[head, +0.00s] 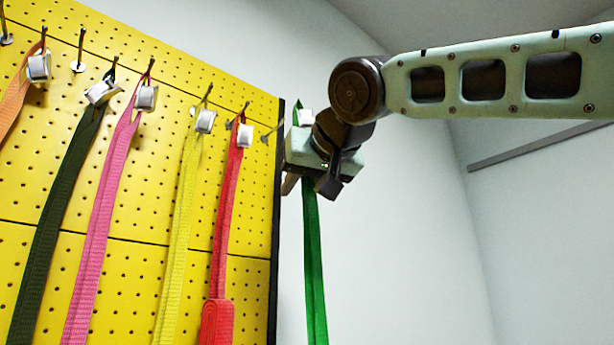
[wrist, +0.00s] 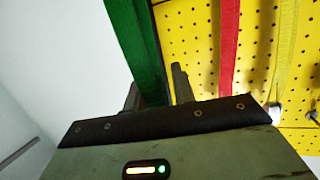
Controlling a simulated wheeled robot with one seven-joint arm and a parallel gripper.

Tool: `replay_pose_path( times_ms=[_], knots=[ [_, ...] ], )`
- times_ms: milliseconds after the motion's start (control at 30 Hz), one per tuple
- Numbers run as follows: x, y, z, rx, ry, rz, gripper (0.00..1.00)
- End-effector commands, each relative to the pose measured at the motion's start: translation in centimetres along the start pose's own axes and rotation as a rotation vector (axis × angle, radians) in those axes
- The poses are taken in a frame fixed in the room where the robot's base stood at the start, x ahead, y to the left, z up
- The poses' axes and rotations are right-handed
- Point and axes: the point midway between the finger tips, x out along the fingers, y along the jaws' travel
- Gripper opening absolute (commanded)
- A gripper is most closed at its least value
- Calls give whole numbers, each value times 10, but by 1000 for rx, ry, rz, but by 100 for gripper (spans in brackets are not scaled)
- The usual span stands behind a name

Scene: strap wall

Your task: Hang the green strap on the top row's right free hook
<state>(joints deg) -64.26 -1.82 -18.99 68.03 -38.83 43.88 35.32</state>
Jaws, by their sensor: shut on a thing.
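My gripper (head: 309,186) is shut on the bright green strap (head: 314,265), just right of the board's right edge. The strap hangs straight down from it; a white piece shows above the gripper. In the wrist view the green strap (wrist: 137,45) passes between the two fingers. The yellow pegboard (head: 130,210) carries a top row of hooks. The rightmost hook (head: 267,137) is bare and sits close to the board's edge, left of my gripper. Another bare hook (head: 79,55) is farther left. My gripper partly hides the strap's upper end.
Orange (head: 14,98), dark green (head: 52,215), pink (head: 101,220), yellow (head: 183,220) and red (head: 226,215) straps hang on the board. The red one is nearest the rightmost hook. The dark board edge (head: 277,240) lies close left of the held strap. Right of it is open room before a plain wall.

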Motion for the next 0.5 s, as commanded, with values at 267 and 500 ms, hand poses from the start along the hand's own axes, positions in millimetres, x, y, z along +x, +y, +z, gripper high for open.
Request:
replay_pose_path(
  times_ms=[267,500],
  knots=[
    [15,-4,-4,0,0,0,0],
    [28,-8,-6,-1,0,0,0]
  ],
)
